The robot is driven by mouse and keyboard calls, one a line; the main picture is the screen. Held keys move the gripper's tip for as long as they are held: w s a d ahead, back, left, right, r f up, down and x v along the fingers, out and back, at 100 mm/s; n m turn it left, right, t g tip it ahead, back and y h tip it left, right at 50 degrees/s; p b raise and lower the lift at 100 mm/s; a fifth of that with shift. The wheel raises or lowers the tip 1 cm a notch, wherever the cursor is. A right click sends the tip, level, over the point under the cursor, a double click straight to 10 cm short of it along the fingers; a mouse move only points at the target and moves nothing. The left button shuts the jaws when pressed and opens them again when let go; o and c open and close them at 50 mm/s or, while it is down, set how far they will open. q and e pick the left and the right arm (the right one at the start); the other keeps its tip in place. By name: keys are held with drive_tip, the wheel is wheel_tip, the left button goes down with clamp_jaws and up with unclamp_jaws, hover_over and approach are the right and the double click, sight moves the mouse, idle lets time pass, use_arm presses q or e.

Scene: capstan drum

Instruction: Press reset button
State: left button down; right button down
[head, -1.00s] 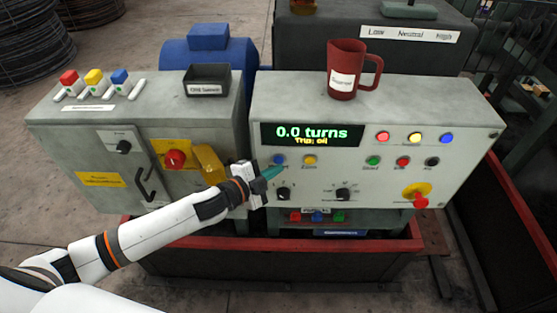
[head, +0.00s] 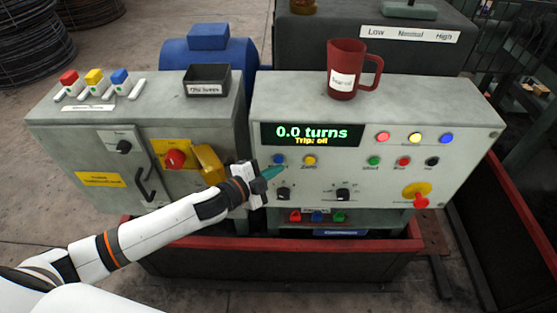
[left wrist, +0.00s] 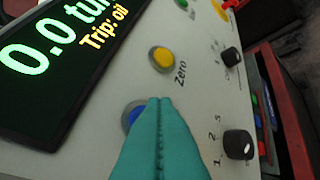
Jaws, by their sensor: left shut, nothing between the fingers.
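The control panel's blue button (head: 278,160) sits below the left end of the display, with a label under it too blurred to read surely. My left gripper (head: 274,172) is shut and empty, its teal fingertips just below this button. In the left wrist view the closed fingertips (left wrist: 160,102) cover the right part of the blue button (left wrist: 132,115); I cannot tell whether they touch it. The yellow button (head: 309,160), marked Zero, is to its right and also shows in the left wrist view (left wrist: 162,59). The display (head: 311,134) reads "0.0 turns" and "Trip: oil". My right gripper is out of view.
Green (head: 374,160), red (head: 403,161) and black (head: 432,161) buttons sit further right. Two black knobs (head: 343,194) are below, and a red mushroom button (head: 420,202) is at lower right. A red mug (head: 345,70) stands on top. A grey cabinet (head: 60,140) stands left.

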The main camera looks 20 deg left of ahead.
use_arm(q)
drive_tip(key=shift+w, duration=0.1)
idle(0.6)
drive_tip(key=shift+w+a, duration=0.15)
drive_tip(key=shift+w, duration=0.2)
drive_tip(key=shift+w+a+r+p, duration=0.2)
drive_tip(key=shift+w+p, duration=0.1)
drive_tip(key=shift+w, duration=0.25)
idle(1.1)
drive_tip(key=shift+s+f, duration=0.1)
drive_tip(key=shift+s, duration=0.05)
drive_tip(key=shift+s+f, duration=0.2)
drive_tip(key=shift+s, duration=0.5)
drive_tip(key=shift+d, duration=0.15)
